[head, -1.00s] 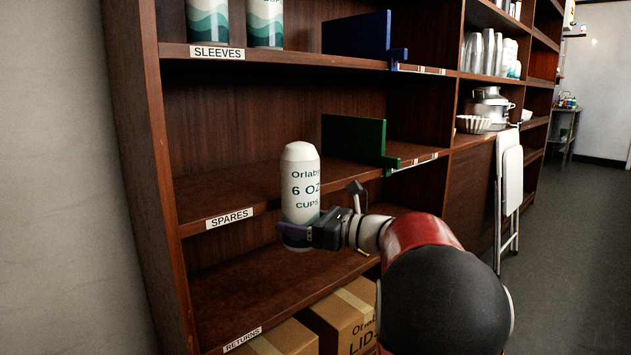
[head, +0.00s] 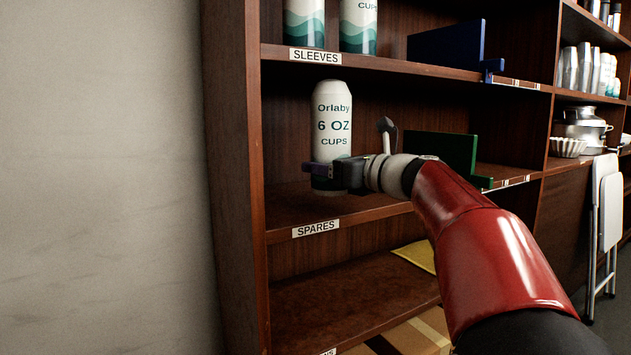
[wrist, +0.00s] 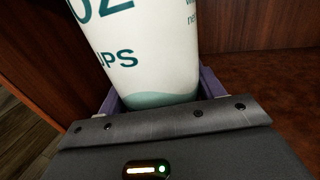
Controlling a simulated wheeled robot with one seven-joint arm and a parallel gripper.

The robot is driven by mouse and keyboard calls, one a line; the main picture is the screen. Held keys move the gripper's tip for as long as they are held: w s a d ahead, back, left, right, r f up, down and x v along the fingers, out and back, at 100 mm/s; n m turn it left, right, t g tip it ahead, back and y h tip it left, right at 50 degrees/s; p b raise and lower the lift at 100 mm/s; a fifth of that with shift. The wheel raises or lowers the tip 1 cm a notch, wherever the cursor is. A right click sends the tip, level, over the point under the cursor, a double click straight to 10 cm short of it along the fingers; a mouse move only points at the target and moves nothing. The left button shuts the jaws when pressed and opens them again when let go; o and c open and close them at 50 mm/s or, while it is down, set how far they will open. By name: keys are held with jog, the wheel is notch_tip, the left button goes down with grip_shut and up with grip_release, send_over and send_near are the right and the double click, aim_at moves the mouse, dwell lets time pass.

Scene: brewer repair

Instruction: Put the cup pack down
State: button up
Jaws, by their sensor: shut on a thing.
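The cup pack (head: 332,125) is a white, upright cylinder marked "Orlaby 6 OZ CUPS" with a teal wave band. My gripper (head: 318,170) is shut around its lower part, with purple fingers on either side. In the wrist view the pack (wrist: 140,50) stands between the fingers. The pack is inside the bay above the SPARES shelf (head: 285,208), towards its left side. Its base is near the shelf board; I cannot tell whether it touches.
A green divider (head: 445,153) stands to the right on the same shelf. The SLEEVES shelf above holds two similar packs (head: 305,25) and a blue divider (head: 447,45). A yellow item (head: 415,256) lies on the shelf below. The left side panel (head: 235,180) is close.

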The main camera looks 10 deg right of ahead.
jog(key=x, duration=0.4)
jog(key=shift+w+a, duration=0.1)
jog(key=shift+a, duration=0.05)
jog(key=shift+w, duration=0.1)
jog(key=shift+f+b, duration=0.8)
jog(key=shift+f, duration=0.9)
jog(key=shift+f, duration=0.1)
jog(key=o, duration=1.2)
jog(key=v, duration=1.2)
